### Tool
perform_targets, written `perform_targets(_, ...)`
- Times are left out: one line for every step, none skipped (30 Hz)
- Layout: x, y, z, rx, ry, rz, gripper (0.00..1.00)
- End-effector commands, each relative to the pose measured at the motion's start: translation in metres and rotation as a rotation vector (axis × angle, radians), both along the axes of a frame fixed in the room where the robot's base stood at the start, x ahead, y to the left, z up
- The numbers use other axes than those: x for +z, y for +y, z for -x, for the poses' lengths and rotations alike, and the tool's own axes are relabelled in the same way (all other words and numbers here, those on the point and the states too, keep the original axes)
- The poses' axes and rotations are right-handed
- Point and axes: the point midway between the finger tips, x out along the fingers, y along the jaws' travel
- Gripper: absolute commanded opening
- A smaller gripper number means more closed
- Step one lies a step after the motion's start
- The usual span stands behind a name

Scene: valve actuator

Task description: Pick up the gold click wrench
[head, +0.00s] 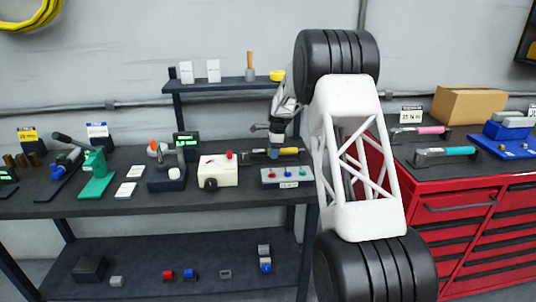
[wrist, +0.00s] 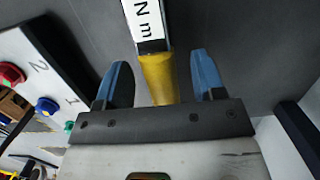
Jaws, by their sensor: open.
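The gold click wrench (head: 289,151) lies on the dark bench top, behind a button panel. In the wrist view its gold section (wrist: 158,78) and a white label reading "N m" (wrist: 143,20) run up between my fingers; the rest is cut off or hidden. My gripper (head: 274,152) is over the wrench in the head view, and its blue fingertips (wrist: 162,66) stand open on either side of it. There is a gap between each finger and the wrench. I cannot tell the exact height of the fingers over the bench.
The grey button panel (head: 287,183) is just in front of the wrench; it also shows at the left of the wrist view (wrist: 30,55). A white box with a red knob (head: 217,173) stands left. Pink (head: 432,129) and teal (head: 460,151) wrenches lie on the red cabinet (head: 455,205).

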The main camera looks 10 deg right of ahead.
Motion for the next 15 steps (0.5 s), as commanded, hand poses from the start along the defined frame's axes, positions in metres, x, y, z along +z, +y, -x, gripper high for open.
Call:
perform_targets(-0.004,0.0006,0.0,0.0,0.0,0.0,0.63)
perform_targets(-0.0056,0.0009,-0.0001,0.0,0.0,0.0,0.63)
perform_targets(-0.0075,0.0011,-0.0001,0.0,0.0,0.0,0.63)
perform_targets(-0.0085,0.0013,-0.0001,0.0,0.0,0.0,0.63)
perform_targets(-0.0093,0.0014,-0.0001,0.0,0.0,0.0,0.63)
perform_targets(-0.0099,0.0015,-0.0001,0.0,0.0,0.0,0.63)
perform_targets(-0.0102,0.0015,-0.0001,0.0,0.0,0.0,0.63)
perform_targets(-0.0102,0.0015,-0.0001,0.0,0.0,0.0,0.63)
perform_targets(-0.0102,0.0015,-0.0001,0.0,0.0,0.0,0.63)
perform_targets(-0.0101,0.0014,-0.0001,0.0,0.0,0.0,0.63)
perform_targets(-0.0101,0.0014,-0.0001,0.0,0.0,0.0,0.63)
perform_targets(-0.0101,0.0015,-0.0001,0.0,0.0,0.0,0.63)
perform_targets(-0.0101,0.0015,-0.0001,0.0,0.0,0.0,0.63)
perform_targets(-0.01,0.0014,-0.0001,0.0,0.0,0.0,0.63)
perform_targets(-0.01,0.0014,-0.0001,0.0,0.0,0.0,0.63)
